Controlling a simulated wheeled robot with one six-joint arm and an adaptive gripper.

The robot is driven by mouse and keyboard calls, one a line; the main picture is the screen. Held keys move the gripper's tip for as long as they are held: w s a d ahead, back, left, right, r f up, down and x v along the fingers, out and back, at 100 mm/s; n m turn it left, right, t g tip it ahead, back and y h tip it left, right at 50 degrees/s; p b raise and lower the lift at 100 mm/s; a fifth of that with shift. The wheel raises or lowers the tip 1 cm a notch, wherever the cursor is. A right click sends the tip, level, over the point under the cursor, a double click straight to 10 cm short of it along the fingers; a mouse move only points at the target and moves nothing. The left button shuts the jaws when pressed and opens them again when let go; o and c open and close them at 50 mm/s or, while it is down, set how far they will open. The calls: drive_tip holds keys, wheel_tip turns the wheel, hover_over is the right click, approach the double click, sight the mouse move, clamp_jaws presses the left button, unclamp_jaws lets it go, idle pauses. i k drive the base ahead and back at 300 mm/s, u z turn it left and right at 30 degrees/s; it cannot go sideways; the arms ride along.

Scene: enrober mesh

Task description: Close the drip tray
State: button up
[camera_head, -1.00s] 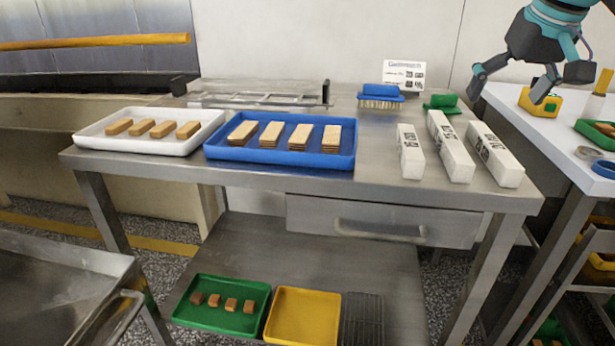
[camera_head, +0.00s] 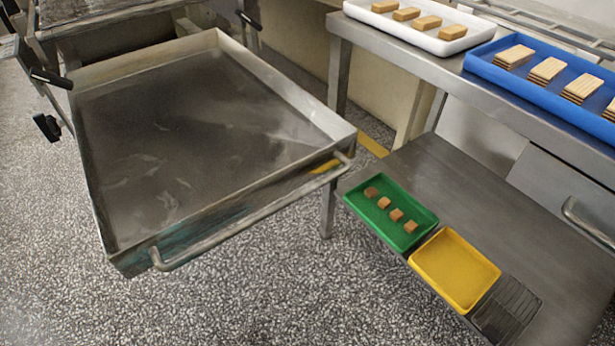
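The drip tray (camera_head: 215,62) is a wide, shallow steel pan at the left of the head view. It is pulled far out from the machine (camera_head: 125,20) behind it. A bar handle (camera_head: 250,219) runs along its near edge. The tray's floor looks bare apart from pale smears and reflections. My gripper is not in the current view.
A steel table (camera_head: 385,50) stands at the right, its upper top holding a white tray (camera_head: 452,48) and a blue tray (camera_head: 484,75). Its lower shelf (camera_head: 425,162) bears a green tray (camera_head: 363,212), a yellow tray (camera_head: 455,268) and a wire rack (camera_head: 506,312). Speckled floor (camera_head: 250,300) in front is clear.

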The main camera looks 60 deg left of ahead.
sight(179, 141)
drive_tip(key=i, duration=0.3)
drive_tip(key=u, duration=1.6)
drive_tip(key=k, duration=1)
drive_tip(key=u, duration=1.1)
